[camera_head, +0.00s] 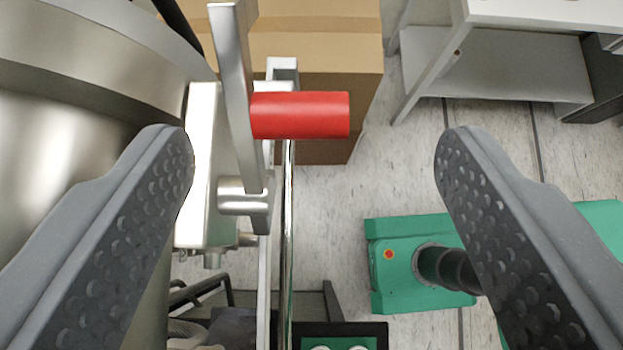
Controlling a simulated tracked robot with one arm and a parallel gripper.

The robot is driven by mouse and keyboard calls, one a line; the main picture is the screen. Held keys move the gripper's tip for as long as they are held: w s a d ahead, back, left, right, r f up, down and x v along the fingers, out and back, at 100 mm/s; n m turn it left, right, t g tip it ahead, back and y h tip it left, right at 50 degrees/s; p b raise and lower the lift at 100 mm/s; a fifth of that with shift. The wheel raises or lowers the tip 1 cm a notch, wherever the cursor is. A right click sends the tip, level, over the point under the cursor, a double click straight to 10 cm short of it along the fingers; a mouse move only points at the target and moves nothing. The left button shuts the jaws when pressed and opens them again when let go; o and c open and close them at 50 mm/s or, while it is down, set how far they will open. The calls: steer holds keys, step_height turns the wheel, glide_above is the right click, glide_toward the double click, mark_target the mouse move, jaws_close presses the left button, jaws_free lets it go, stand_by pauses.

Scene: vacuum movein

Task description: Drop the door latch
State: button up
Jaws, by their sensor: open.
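The door latch is a metal lever (235,85) with a red cylindrical handle (300,115) pointing right. The lever stands up from a pivot (243,195) mounted on a pale metal plate (202,170) on the side of a large steel vessel (70,120). My gripper (315,150) is open, with one dark dimpled finger on each side of the picture. The red handle lies between the fingertips in the picture, closer to the left one. No contact shows, and I cannot tell how far ahead the handle is.
Cardboard boxes (325,50) stand behind the handle. A green machine (400,260) with a black hose sits on the floor at lower right. A white table (545,12) with a shelf is at upper right. A vertical metal rail (287,240) runs below the handle. Open floor shows at right.

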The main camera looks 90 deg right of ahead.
steer(key=shift+a+r+p, duration=0.45)
steer(key=shift+a+r, duration=0.05)
